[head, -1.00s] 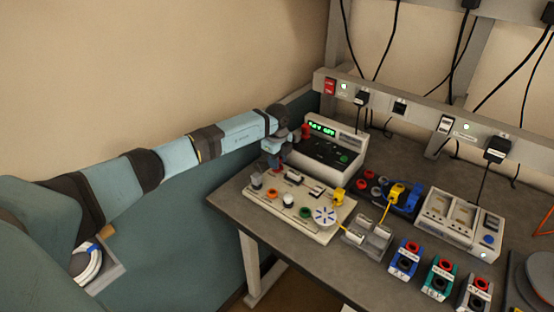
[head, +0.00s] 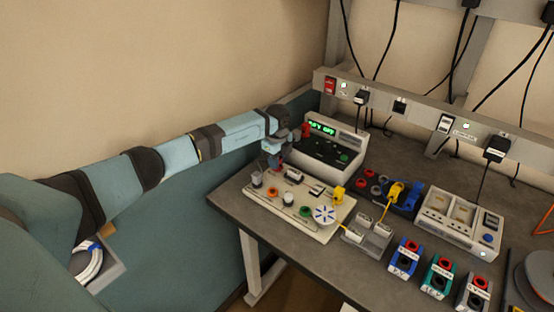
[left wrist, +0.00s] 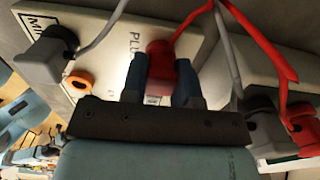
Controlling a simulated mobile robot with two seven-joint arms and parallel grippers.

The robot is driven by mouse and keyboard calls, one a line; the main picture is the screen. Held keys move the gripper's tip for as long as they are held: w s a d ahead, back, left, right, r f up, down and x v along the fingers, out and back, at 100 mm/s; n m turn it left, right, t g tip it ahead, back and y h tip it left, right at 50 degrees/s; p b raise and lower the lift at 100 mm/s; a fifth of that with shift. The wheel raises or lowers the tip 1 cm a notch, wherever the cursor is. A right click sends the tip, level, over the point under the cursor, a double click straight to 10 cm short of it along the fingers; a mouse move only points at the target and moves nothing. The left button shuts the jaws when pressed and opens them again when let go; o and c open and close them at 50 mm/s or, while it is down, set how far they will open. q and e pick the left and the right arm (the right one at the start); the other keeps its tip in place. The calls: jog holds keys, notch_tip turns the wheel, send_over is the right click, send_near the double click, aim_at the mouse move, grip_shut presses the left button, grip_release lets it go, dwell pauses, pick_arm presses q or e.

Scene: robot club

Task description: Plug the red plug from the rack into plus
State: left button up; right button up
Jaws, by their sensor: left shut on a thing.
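My left gripper (head: 274,158) is over the back left of the white board (head: 318,232), beside the supply. In the left wrist view its two blue fingers (left wrist: 161,72) are shut on a red plug (left wrist: 160,82) with a red cable. The plug is over the board near a label starting "PLU". The fingers hide its lower end, so I cannot tell whether it is in a socket. A grey plug (left wrist: 45,60) stands by the label "MIN", with an orange ring socket (left wrist: 80,82) nearby. My right gripper is not in view.
The supply (head: 325,150) with a green display stands behind the board. A dark rack (head: 372,190) with red, yellow and blue plugs is to the right. Several coloured blocks (head: 405,258) stand along the front edge. A grey cable (left wrist: 229,55) runs close by the fingers.

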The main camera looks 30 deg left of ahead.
pick_arm(q)
jog(key=shift+f, duration=0.1)
jog(key=o, duration=0.9)
jog(key=shift+o, duration=0.2)
notch_tip(320, 180, up, 14)
jog(key=p, duration=1)
jog(key=shift+f, duration=0.2)
